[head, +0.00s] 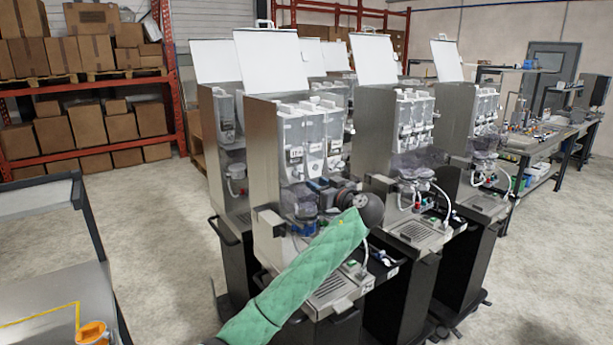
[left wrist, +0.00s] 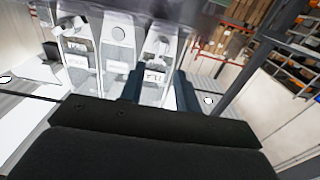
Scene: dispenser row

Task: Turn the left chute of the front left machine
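The front left machine (head: 262,150) is a steel dispenser with its white lid raised and clear canisters (head: 293,135) across its upper front. Below them sit a clear bowl (head: 298,202) and a blue ring (head: 303,228). I cannot make out the left chute clearly; the area under the canisters is partly hidden by my gripper. My left gripper (head: 322,190), on the green-sleeved arm, is in front of the machine just below the canisters. In the left wrist view its two dark fingers (left wrist: 159,88) stand apart, with a labelled canister (left wrist: 155,77) behind the gap. My right gripper is not in view.
More dispensers stand behind and to the right, one close at the right (head: 375,120). A drip tray (head: 330,290) juts out below my arm. A grey table (head: 40,300) is at the left. Shelves with boxes (head: 85,125) stand at the back; the floor at the left is clear.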

